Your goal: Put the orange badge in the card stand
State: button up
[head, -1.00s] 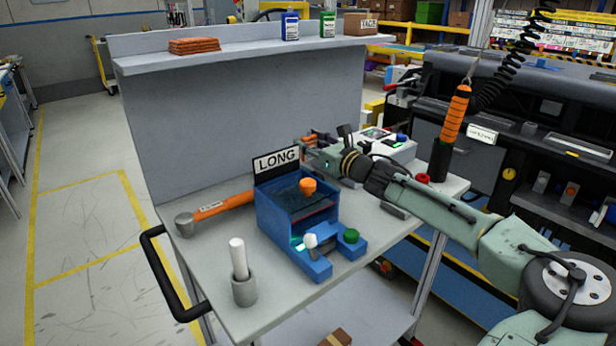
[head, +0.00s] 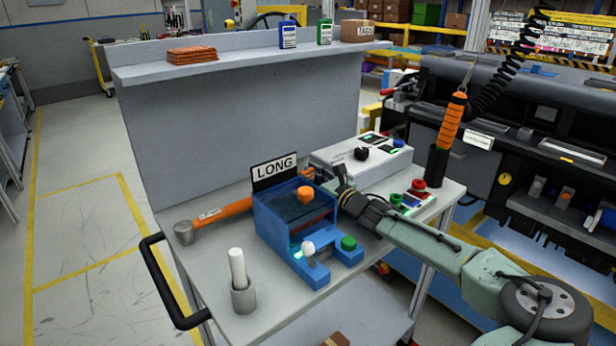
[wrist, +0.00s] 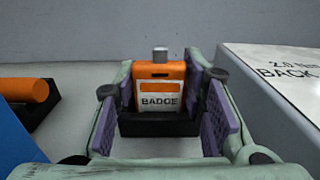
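In the wrist view the orange badge (wrist: 160,75), with a white label reading BADGE and a grey clip on top, stands upright. Its lower edge is behind the front of a black card stand (wrist: 160,124), and it appears to sit in it. My gripper (wrist: 158,88) is open, with one purple-padded finger on each side of the badge and stand. Gaps show between the pads and the badge. In the head view my gripper (head: 326,178) is low behind the blue box, and it mostly hides the badge and stand.
A blue box (head: 268,222) with a LONG sign (head: 274,170) stands in front of my gripper. A white device (head: 345,160) is close on the right. An orange-handled hammer (head: 225,209) lies left. The grey back panel (head: 240,130) rises behind. A holder with a white rod (head: 242,295) stands at front.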

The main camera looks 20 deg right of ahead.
jog(key=o, duration=0.4)
jog(key=shift+r, duration=0.1)
jog(key=shift+r+p, duration=0.2)
jog(key=shift+p, duration=0.15)
jog(key=b+v, duration=0.3)
jog(key=v, duration=0.8)
jog(key=shift+f+b, duration=0.15)
jog(key=shift+b, duration=0.15)
jog(key=shift+s+d, duration=0.15)
jog(key=shift+s, duration=0.35)
